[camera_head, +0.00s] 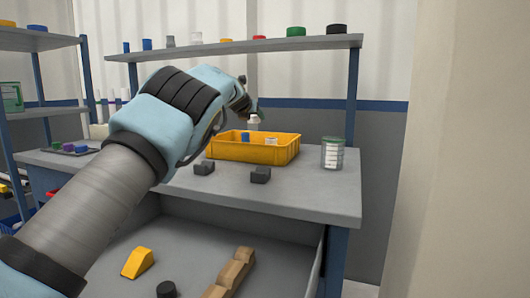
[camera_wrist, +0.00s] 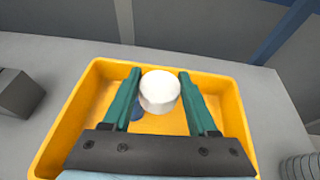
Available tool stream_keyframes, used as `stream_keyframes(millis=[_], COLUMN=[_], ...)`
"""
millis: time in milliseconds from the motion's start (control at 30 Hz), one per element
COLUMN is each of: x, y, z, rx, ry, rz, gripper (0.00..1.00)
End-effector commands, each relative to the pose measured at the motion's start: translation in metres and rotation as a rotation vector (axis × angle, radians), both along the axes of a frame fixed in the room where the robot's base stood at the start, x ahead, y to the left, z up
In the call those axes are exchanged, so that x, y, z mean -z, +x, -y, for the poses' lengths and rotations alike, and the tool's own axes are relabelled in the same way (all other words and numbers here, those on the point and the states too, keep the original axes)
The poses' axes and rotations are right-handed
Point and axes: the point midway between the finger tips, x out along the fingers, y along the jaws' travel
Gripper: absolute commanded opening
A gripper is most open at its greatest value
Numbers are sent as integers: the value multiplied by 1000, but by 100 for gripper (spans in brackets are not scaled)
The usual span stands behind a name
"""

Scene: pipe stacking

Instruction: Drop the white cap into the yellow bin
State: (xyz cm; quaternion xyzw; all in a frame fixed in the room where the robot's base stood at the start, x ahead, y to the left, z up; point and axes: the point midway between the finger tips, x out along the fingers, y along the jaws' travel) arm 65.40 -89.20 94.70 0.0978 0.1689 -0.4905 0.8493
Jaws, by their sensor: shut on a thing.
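The white cap (camera_wrist: 159,92) is between the two green fingers of my gripper (camera_wrist: 160,74), which is shut on it. In the head view the cap (camera_head: 253,120) hangs below my gripper (camera_head: 253,111), above the yellow bin (camera_head: 258,154) and apart from it. The bin stands on the grey table. In the wrist view the cap lies within the outline of the bin (camera_wrist: 75,112), whose near side is hidden by my gripper. A blue piece (camera_head: 245,138) and a pale piece (camera_head: 271,141) are inside the bin.
Two dark grey blocks (camera_head: 204,168) (camera_head: 260,175) stand in front of the bin. A shelf (camera_head: 300,44) with several small objects runs above the table's back.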

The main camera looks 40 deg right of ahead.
Motion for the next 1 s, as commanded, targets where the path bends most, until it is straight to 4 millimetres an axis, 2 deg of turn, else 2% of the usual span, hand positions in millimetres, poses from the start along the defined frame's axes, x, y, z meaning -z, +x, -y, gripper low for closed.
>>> stream_keyframes(millis=[267,700,1000], x=[3,48,56], y=[-5,-5,-5], z=[4,4,4], rx=[24,23,23], ry=[1,-1,0], rz=[-1,-1,0], gripper=[7,7,7])
